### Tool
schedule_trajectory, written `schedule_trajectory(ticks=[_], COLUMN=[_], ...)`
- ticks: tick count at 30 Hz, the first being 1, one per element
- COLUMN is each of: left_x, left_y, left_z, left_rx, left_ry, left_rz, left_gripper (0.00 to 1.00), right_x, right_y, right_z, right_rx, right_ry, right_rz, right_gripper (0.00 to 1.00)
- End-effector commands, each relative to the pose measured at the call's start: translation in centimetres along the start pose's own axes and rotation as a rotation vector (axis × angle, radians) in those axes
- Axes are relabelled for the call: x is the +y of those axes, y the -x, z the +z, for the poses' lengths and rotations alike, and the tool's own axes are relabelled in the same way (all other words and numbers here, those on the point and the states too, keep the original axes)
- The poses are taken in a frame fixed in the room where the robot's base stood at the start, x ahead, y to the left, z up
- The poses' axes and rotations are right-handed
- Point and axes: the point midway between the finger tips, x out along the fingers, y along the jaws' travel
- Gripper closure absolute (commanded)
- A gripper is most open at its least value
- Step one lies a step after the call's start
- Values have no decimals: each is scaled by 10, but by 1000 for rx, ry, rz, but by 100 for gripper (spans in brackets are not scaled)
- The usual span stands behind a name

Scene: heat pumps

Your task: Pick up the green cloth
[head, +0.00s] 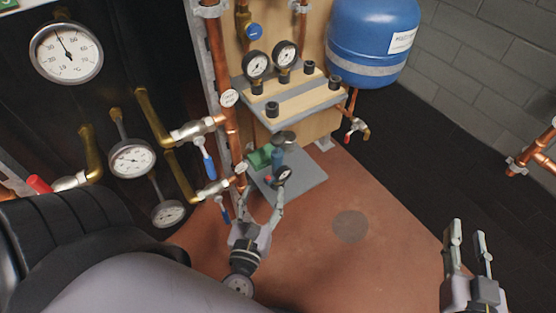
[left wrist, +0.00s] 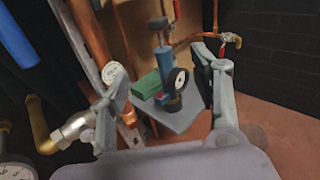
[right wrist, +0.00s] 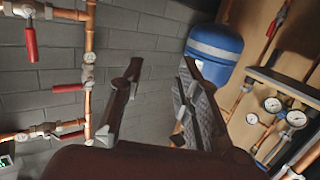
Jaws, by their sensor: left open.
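The green cloth (head: 261,155) looks like a small folded block on a grey lower shelf (head: 306,181), left of a blue fitting with a gauge (head: 284,174). It also shows in the left wrist view (left wrist: 146,84), partly behind the gauge fitting. My left gripper (head: 262,200) is open and empty, pointing at the shelf from the near side and apart from the cloth. In its wrist view the cloth appears between the fingers. My right gripper (head: 468,236) is open and empty, far to the right above the floor.
A pipe with blue-handled valves (head: 208,160) runs close left of the shelf. An upper grey shelf (head: 290,115) with gauges overhangs it. A blue tank (head: 372,40) hangs at the back right. The reddish floor (head: 330,260) is clear.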

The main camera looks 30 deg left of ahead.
Motion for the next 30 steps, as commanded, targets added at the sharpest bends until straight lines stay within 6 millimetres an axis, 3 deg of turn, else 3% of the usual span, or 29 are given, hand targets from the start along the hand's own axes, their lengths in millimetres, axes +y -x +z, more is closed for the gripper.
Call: schedule_trajectory(ticks=[5,18,27,30], left_x=[1,0,0,0], left_y=[-14,-105,-128,-143], left_z=[15,20,18,16], left_rx=[-54,-51,-49,-50], left_ry=[-51,-46,-47,-45], left_rz=[5,3,2,1], left_gripper=[43,43,43,43], right_x=[0,1,1,-1], right_y=[6,6,6,4], right_z=[-13,-6,-5,-17], right_rx=[38,-3,-3,65], right_ry=[0,0,0,-1], right_rz=[-1,2,3,-3], right_gripper=[69,69,69,69])
